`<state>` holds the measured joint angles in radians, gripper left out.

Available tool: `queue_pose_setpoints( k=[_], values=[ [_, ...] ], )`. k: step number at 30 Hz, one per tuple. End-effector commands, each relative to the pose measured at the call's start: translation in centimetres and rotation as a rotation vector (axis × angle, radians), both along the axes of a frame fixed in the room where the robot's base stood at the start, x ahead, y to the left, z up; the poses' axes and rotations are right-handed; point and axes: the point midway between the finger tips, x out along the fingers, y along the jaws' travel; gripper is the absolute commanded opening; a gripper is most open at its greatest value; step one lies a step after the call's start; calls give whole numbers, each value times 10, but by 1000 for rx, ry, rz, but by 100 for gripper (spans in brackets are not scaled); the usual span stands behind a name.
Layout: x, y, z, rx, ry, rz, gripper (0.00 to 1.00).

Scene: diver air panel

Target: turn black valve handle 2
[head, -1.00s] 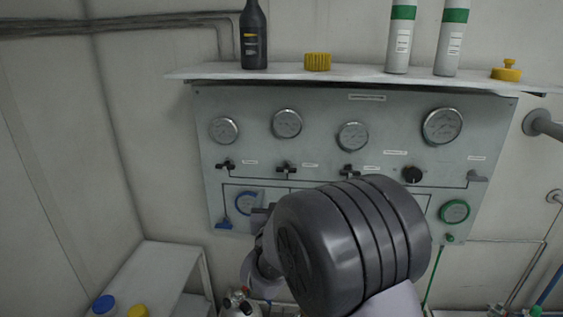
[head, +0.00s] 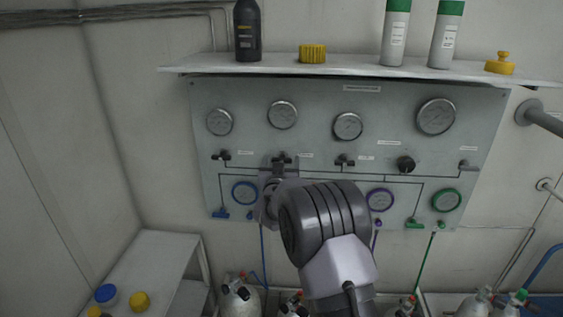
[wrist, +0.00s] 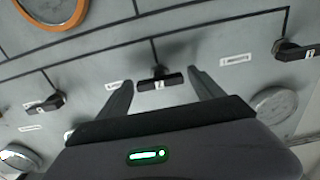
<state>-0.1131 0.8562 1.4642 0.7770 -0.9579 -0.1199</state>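Black valve handle 2 (head: 282,158) is the second from the left in the row on the grey panel (head: 215,95). In the wrist view it is a black T-shaped bar (wrist: 158,80), lying nearly level, with a small white mark on it. My gripper (wrist: 162,78) is open, with one finger on each side of the bar and a gap at both ends. I see no contact; the depth of the fingertips is hard to judge. In the head view my gripper (head: 278,172) is at this handle, and my arm hides the panel below it.
Gauges lie above and below the row. A shelf (head: 350,70) with bottles juts out above the panel.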

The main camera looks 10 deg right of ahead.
Motion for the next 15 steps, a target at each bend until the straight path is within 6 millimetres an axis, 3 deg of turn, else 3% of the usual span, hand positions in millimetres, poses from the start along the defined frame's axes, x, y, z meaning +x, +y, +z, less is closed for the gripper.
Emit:
queue_pose_setpoints(
  k=[1,8,15],
  values=[
    [0,0,0,0,0,0,64],
    [0,0,0,0,0,0,19],
    [0,0,0,-24,5,0,20]
  ],
)
